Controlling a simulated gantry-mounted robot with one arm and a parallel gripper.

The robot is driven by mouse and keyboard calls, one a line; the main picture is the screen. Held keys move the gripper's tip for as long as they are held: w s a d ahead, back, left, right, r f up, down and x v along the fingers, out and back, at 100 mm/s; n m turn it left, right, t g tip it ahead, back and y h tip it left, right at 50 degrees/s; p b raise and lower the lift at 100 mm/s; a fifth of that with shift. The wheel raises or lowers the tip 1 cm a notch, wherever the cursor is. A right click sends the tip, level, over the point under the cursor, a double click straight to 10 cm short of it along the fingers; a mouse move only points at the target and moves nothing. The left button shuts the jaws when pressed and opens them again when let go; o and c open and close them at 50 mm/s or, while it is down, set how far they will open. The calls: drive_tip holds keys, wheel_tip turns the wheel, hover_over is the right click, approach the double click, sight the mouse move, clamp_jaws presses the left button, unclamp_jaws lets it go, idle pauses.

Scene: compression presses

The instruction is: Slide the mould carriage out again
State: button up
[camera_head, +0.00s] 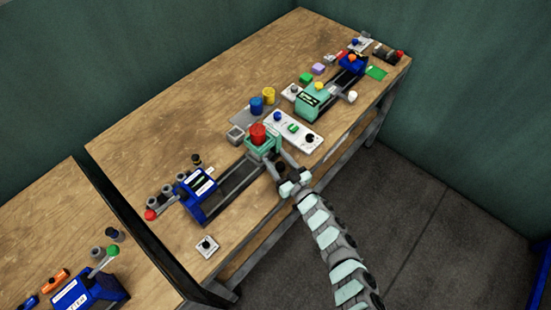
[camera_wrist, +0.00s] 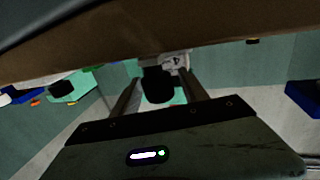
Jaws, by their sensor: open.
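The teal mould carriage (camera_head: 259,150) carries a red cylinder (camera_head: 258,132) on top. It stands at the right end of dark rails (camera_head: 236,176), clear of the blue press body (camera_head: 190,201) at their left end. My gripper (camera_head: 279,163) is at the carriage's right side. In the wrist view my gripper (camera_wrist: 158,95) is open, its two fingers on either side of a dark knob (camera_wrist: 158,84) with teal behind it. I cannot tell whether the fingers touch the knob.
A white panel with knobs (camera_head: 300,142) lies just right of the carriage. A white button box (camera_head: 207,246) sits at the front edge. Bare wood lies at the back left.

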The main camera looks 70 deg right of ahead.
drive_tip(key=shift+w+d, duration=0.1)
drive_tip(key=shift+w, duration=0.1)
drive_tip(key=shift+c, duration=0.5)
clamp_jaws()
idle(0.9)
